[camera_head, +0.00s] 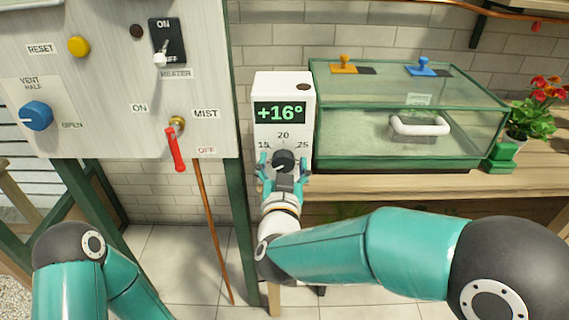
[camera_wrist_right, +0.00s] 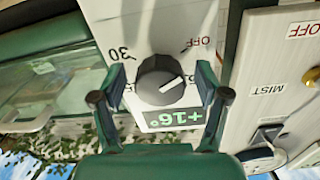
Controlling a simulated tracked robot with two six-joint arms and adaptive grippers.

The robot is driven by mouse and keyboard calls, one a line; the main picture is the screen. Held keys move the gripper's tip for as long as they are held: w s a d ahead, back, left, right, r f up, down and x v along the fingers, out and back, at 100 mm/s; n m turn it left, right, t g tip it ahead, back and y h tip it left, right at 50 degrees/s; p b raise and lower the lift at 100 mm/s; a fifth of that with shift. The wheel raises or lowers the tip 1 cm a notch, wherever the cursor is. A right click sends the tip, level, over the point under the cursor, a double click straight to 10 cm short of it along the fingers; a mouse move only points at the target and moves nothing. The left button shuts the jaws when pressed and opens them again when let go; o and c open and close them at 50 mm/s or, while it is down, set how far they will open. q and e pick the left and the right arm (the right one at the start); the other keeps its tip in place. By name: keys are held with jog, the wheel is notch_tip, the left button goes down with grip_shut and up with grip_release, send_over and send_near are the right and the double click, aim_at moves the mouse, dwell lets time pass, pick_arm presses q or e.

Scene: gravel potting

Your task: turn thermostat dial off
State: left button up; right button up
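The white thermostat (camera_head: 268,105) stands left of the glass case, and its green display (camera_head: 279,112) reads +16°. Its black dial (camera_head: 284,160) is low on its front, beneath the 15, 20 and 25 marks. In the right wrist view, where the thermostat appears inverted, the dial (camera_wrist_right: 160,78) has its white pointer line turned to the right. A red OFF label (camera_wrist_right: 199,42) is above and right of it. My right gripper (camera_head: 283,178) is open at the dial. In the wrist view, its fingertips (camera_wrist_right: 161,75) straddle the dial with visible gaps. My left gripper is out of view.
Left of the thermostat is a control panel (camera_head: 110,130) with a heater switch (camera_head: 165,45), a red-handled mist valve (camera_head: 175,148) and a blue vent knob (camera_head: 36,116). Right are a glass case (camera_head: 410,150) and a potted red-flowered plant (camera_head: 530,120) on a wooden bench (camera_head: 400,183).

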jog(key=shift+s+r, duration=0.1)
jog(key=shift+r, duration=0.05)
jog(key=shift+s, duration=0.25)
jog(key=s, duration=1.1)
jog(key=shift+s+a, duration=0.15)
